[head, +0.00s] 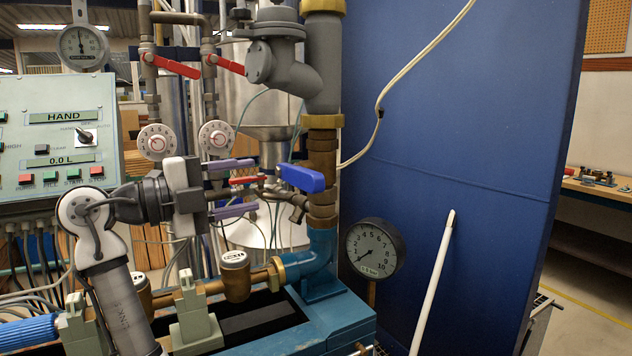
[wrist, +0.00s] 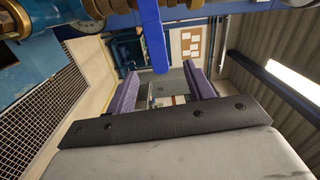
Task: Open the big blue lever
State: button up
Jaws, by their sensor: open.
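The big blue lever (head: 302,178) sits on the brass and grey vertical pipe in the middle of the head view, its handle pointing left and slightly up. In the wrist view the blue lever (wrist: 153,36) hangs from the top edge, between and beyond the purple fingers. My gripper (head: 246,187) is open and empty, its two purple fingers one above the other, just left of the lever. In the wrist view my gripper (wrist: 167,85) shows the gap between its fingers. I see no contact with the lever; its pivot is partly hidden.
A small red lever (head: 248,180) is close behind the fingers. Two red levers (head: 178,66) are higher up. A round pressure gauge (head: 375,249) stands right of the blue pipe elbow (head: 312,258). A control panel (head: 60,135) is at left, a blue partition (head: 470,120) at right.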

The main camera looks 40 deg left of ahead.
aim_at(301, 179)
jog(key=shift+m, duration=0.4)
jog(key=p+x, duration=0.1)
jog(key=x, duration=0.3)
jog(key=p+x, duration=0.1)
jog(key=x, duration=0.4)
jog(key=p+x, duration=0.1)
jog(key=x, duration=0.3)
jog(key=shift+w+d+f, duration=0.15)
jog(key=shift+d+f, duration=0.1)
jog(key=shift+d, duration=0.2)
jog(key=shift+c, duration=0.2)
grip_shut()
